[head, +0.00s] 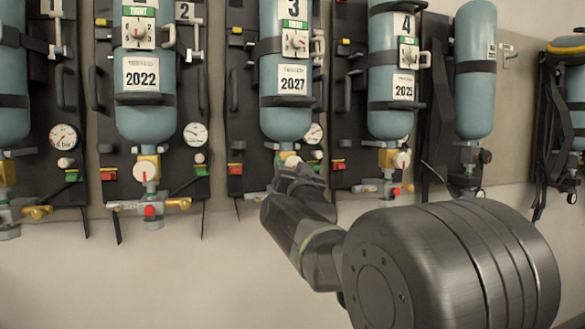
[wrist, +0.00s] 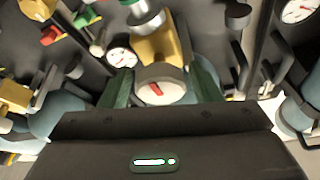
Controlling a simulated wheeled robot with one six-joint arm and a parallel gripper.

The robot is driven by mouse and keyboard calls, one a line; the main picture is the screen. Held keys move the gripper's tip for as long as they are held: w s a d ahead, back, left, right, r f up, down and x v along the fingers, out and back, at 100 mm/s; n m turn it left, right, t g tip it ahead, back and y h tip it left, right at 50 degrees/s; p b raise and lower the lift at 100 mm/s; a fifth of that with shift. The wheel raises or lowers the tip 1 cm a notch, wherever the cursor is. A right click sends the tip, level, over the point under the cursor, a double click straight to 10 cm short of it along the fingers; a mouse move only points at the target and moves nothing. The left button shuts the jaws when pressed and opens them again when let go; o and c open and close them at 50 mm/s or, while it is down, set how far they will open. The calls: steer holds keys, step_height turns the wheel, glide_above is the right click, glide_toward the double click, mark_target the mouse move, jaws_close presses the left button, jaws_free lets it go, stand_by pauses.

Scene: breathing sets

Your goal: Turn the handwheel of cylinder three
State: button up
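Cylinder three (head: 286,85) is a blue-grey bottle strapped to a dark backplate, with a "3" tag at its top and a "2027" label. Its handwheel (head: 291,160) shows only as a pale sliver above my gripper (head: 300,171), which hides most of the valve. In the wrist view the handwheel (wrist: 172,91) is a round white knob with a red mark, in front of a brass valve body (wrist: 160,47). My gripper (wrist: 161,80) has its two green fingers apart, one on each side of the handwheel. Whether they touch its rim is not clear.
Cylinder two (head: 145,90) hangs to the left with its white handwheel (head: 146,173); cylinder four (head: 390,85) hangs to the right. A pressure gauge (wrist: 122,58) and red and green fittings sit close around the valve. The wall below the sets is clear.

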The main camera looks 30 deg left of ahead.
steer(key=shift+o, duration=0.5)
steer(key=b+v, duration=0.1)
steer(key=v, duration=1.3)
steer(key=shift+b, duration=0.35)
steer(key=shift+r, duration=0.1)
steer(key=p+x, duration=0.1)
steer(key=x, duration=1.2)
steer(key=shift+w+a+r+p, duration=0.1)
steer(key=shift+w+a+p, duration=0.2)
steer(key=shift+p, duration=0.1)
steer(key=shift+w, duration=0.15)
steer(key=shift+n, duration=0.4)
